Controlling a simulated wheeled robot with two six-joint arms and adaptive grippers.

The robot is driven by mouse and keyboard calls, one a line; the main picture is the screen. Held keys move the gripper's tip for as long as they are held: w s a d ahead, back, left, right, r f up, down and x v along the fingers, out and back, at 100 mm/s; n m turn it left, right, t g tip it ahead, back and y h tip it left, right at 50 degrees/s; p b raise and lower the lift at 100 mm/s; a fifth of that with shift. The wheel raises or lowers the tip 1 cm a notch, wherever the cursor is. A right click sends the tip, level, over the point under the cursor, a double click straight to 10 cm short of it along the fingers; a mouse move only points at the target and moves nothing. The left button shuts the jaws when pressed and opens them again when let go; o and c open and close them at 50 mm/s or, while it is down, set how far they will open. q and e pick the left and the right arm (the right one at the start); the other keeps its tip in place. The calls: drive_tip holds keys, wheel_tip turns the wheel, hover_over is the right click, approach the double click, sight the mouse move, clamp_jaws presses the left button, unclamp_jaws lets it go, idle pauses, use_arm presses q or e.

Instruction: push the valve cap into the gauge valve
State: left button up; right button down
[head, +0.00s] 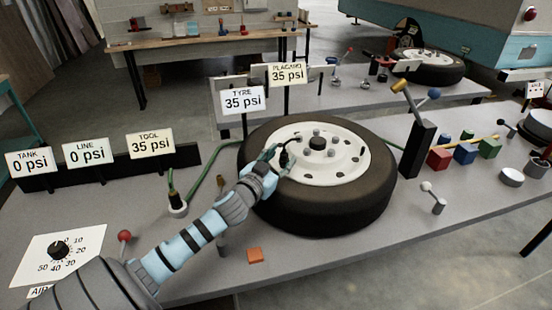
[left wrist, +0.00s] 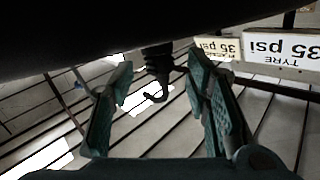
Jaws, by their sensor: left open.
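The wheel's black tyre (head: 345,215) lies flat on the grey bench, with its white rim (head: 335,172) facing up. My left gripper (head: 276,156) is over the left edge of the rim. In the left wrist view my left gripper (left wrist: 158,78) has its two teal fingers apart. A dark stem-like part with a small hook (left wrist: 156,88) shows in the gap beyond them, and I see no finger touching it. I cannot tell whether it is the gauge valve. I cannot make out the valve cap. My right gripper is not in view.
Signs behind the wheel read TYRE 35 psi (head: 242,99) and PLACARD 35 psi (head: 288,73). A green hose (head: 205,165) runs left of the tyre. A black block (head: 420,150) and coloured blocks (head: 465,153) stand to the right. An orange piece (head: 255,255) lies in front.

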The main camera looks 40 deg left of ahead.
use_arm(q)
drive_tip(key=v, duration=1.2)
